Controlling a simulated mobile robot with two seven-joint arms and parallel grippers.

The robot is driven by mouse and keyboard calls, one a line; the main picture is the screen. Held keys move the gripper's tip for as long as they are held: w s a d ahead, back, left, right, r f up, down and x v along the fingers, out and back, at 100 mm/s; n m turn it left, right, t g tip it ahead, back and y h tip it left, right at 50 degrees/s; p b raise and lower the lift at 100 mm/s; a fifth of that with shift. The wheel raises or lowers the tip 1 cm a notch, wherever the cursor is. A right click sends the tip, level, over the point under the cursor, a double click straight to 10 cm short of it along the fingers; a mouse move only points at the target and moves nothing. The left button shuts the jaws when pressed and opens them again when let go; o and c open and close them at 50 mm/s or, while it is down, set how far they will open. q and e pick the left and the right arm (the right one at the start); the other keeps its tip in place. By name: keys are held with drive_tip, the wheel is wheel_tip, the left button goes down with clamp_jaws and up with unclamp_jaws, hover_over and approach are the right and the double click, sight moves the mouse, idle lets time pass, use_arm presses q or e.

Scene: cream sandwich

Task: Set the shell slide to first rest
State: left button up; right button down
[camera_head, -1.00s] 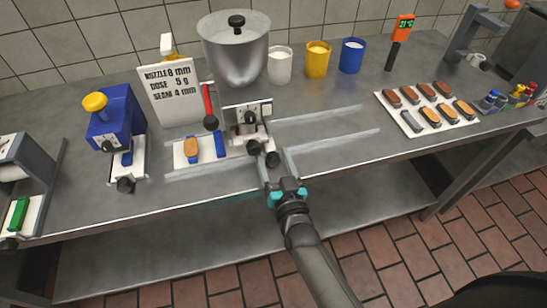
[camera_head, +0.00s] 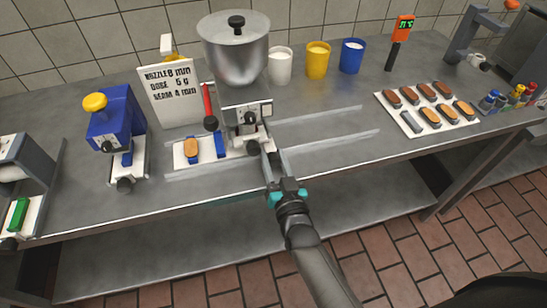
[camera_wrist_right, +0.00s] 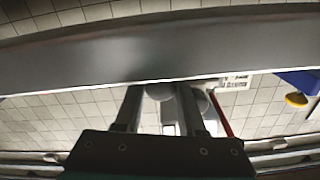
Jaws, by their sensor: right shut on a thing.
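The shell slide (camera_head: 180,159) is a white plate on the table, left of the small metal dosing unit (camera_head: 247,116). A brown shell (camera_head: 191,147) lies on it beside a blue block (camera_head: 220,145). A dark knob (camera_head: 253,147) shows at the foot of the unit. My right gripper (camera_head: 270,153) is at the right end of the slide, shut on a knob that its fingers mostly hide in the head view. In the right wrist view a rounded grey shape (camera_wrist_right: 160,91) shows between the fingers. My left gripper is not in view.
A card (camera_head: 172,92) and a steel pot (camera_head: 234,50) stand behind. A blue press (camera_head: 115,120) is at left. White, yellow and blue cups (camera_head: 317,60) stand at the back. A tray of shells (camera_head: 408,119) lies at right. Pale rails cross the clear table between.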

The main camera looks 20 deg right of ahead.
sight(328, 155)
idle(0.8)
drive_tip(key=d, duration=1.4)
drive_tip(key=shift+s+d+f, duration=0.1)
drive_tip(key=shift+d+f, duration=0.05)
drive_tip(key=shift+d, duration=0.15)
drive_tip(key=c, duration=0.5)
unclamp_jaws()
drive_tip(key=s+p, duration=0.2)
drive_tip(key=s, duration=1.3)
drive_tip(key=shift+s+a, duration=0.1)
